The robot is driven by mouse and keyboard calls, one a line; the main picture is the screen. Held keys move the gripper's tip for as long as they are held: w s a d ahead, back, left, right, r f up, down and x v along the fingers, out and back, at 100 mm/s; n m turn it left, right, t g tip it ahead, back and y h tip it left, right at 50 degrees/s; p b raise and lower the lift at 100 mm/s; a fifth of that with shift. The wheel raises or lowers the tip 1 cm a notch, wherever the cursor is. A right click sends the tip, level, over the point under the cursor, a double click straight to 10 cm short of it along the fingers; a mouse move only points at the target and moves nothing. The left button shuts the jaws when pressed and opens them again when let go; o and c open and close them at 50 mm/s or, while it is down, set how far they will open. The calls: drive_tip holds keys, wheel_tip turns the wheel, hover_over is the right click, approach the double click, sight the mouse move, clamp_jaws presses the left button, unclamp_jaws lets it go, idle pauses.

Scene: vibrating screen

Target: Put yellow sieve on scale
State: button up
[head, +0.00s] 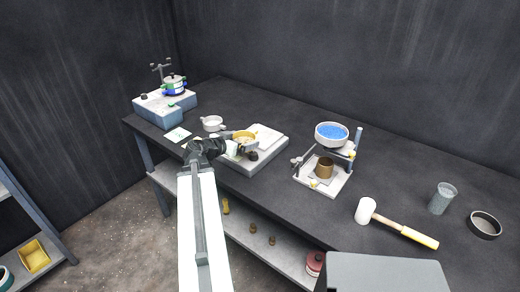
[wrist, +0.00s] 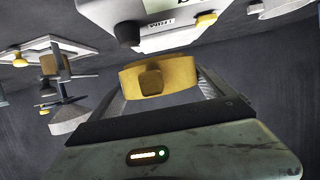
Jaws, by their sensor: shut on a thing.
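The yellow sieve (head: 244,137) is a short ring-shaped piece. It shows large in the wrist view (wrist: 158,77), between the two fingers of my gripper (wrist: 160,88). My gripper (head: 230,143) is shut on it. In the head view the sieve appears over the left part of the scale (head: 262,157), a white flat box with a light top plate. The scale's front also shows at the top of the wrist view (wrist: 165,30), with a display and a dark knob. I cannot tell whether the sieve touches the scale. My gripper hides part of the scale's left side.
A small white bowl (head: 212,123) and a blue-and-white machine (head: 165,106) stand to the left. A stand with a blue-filled bowl (head: 332,134) is to the right. A mallet (head: 396,222), a beaker (head: 443,198) and a dark-rimmed sieve (head: 485,225) lie farther right.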

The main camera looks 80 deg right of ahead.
drive_tip(key=shift+d, duration=0.2)
drive_tip(key=b, duration=0.1)
hover_over(260, 137)
drive_tip(key=shift+w+a+f, duration=0.2)
drive_tip(key=shift+a+f, duration=0.25)
drive_tip(key=shift+f, duration=0.25)
drive_tip(key=f+b, duration=0.1)
drive_tip(key=d+f+b, duration=0.1)
drive_tip(key=f+b, duration=0.1)
drive_tip(key=shift+s+f, duration=0.15)
drive_tip(key=shift+s, duration=0.05)
drive_tip(key=shift+f+b, duration=0.4)
drive_tip(key=shift+b, duration=0.2)
drive_tip(key=shift+r, duration=0.25)
drive_tip(key=shift+f, duration=0.2)
drive_tip(key=o, duration=1.2)
drive_tip(key=shift+r, duration=0.2)
